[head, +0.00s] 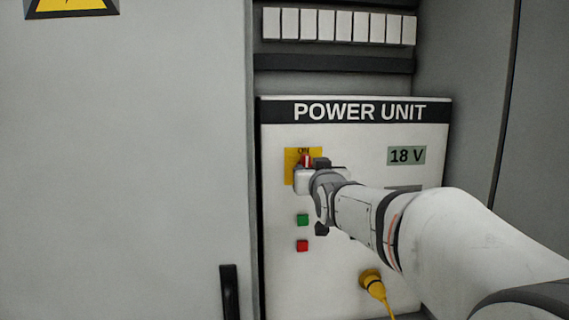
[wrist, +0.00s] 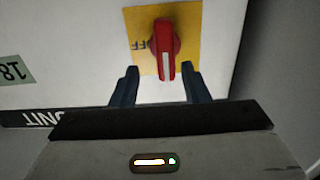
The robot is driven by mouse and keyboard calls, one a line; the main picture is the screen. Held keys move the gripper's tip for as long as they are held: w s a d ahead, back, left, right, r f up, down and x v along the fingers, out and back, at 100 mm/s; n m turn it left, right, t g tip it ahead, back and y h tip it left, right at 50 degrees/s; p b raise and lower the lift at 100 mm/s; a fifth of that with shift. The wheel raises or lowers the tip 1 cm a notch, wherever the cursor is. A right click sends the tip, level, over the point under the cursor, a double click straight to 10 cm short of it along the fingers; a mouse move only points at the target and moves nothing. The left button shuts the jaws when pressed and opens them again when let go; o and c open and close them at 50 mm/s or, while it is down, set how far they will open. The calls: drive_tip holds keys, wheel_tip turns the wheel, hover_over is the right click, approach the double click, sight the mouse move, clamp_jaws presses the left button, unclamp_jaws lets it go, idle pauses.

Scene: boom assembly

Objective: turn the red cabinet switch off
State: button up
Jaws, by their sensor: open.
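The red cabinet switch (wrist: 165,45) is a rotary knob on a yellow plate (wrist: 142,22), with a white line along its handle. In the wrist view the handle points down towards my gripper (wrist: 159,80). Part of an upside-down "FF" label shows left of the knob. In the head view the switch (head: 306,160) is mostly hidden behind my gripper (head: 312,170), and its handle looks upright under the "ON" mark. My gripper is open, its two dark fingers on either side of the handle's end, with a gap to each. I cannot tell how deep they reach.
The white power unit panel (head: 350,275) carries an 18 V display (head: 406,155), a green button (head: 302,219), a red button (head: 302,246) and a yellow plug (head: 371,281) with a cable. A grey cabinet door (head: 130,160) stands at the left, and a side wall at the right.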

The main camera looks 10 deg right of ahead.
sight(306, 165)
drive_tip(key=shift+w+a+p, duration=0.15)
drive_tip(key=shift+w+p, duration=0.25)
drive_tip(key=shift+w, duration=0.9)
drive_tip(key=shift+w+a+p, duration=0.15)
drive_tip(key=shift+w+p, duration=0.25)
drive_tip(key=shift+w, duration=0.9)
drive_tip(key=shift+c, duration=0.2)
